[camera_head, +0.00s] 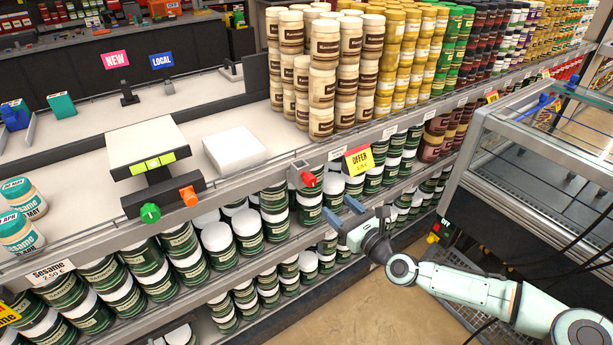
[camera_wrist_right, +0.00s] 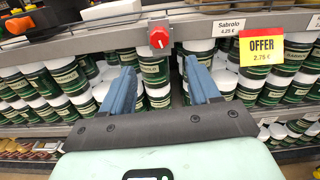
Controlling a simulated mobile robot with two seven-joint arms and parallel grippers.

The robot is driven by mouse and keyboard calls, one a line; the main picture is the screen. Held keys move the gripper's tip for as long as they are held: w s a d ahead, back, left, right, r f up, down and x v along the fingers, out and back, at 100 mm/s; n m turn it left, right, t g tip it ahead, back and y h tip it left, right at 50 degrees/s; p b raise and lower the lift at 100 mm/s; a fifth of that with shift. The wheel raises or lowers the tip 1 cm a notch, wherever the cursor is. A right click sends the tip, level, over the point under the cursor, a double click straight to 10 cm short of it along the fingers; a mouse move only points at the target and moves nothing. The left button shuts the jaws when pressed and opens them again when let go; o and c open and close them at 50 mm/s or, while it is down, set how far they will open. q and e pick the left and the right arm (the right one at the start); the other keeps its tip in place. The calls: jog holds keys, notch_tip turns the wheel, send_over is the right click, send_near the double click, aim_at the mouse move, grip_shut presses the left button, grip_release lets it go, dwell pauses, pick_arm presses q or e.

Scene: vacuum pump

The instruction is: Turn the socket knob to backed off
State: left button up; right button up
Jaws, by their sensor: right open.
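A red knob (camera_head: 308,179) sits on a small grey box at the front edge of the shelf; it also shows in the right wrist view (camera_wrist_right: 159,38). I cannot tell whether this is the socket knob. A green knob (camera_head: 150,213) and an orange knob (camera_head: 188,196) sit on the dark base of a stand further left. My right gripper (camera_head: 343,211) is open and empty, below and to the right of the red knob and apart from it. In the wrist view the knob appears just beyond the gap between the blue fingers (camera_wrist_right: 160,70). My left gripper is not in view.
Green jars with white lids (camera_head: 216,238) fill the shelves below. Stacked cream jars (camera_head: 324,75) stand behind the knob. A yellow offer sign (camera_head: 358,160) hangs right of it. A glass display case (camera_head: 540,150) stands at right.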

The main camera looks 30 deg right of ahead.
aim_at(313, 183)
jog(key=w, duration=0.4)
jog(key=w+b, duration=0.1)
jog(key=w, duration=0.3)
jog(key=w+a+b, duration=0.1)
jog(key=w, duration=0.4)
jog(key=shift+c, duration=0.2)
jog(key=c, duration=1)
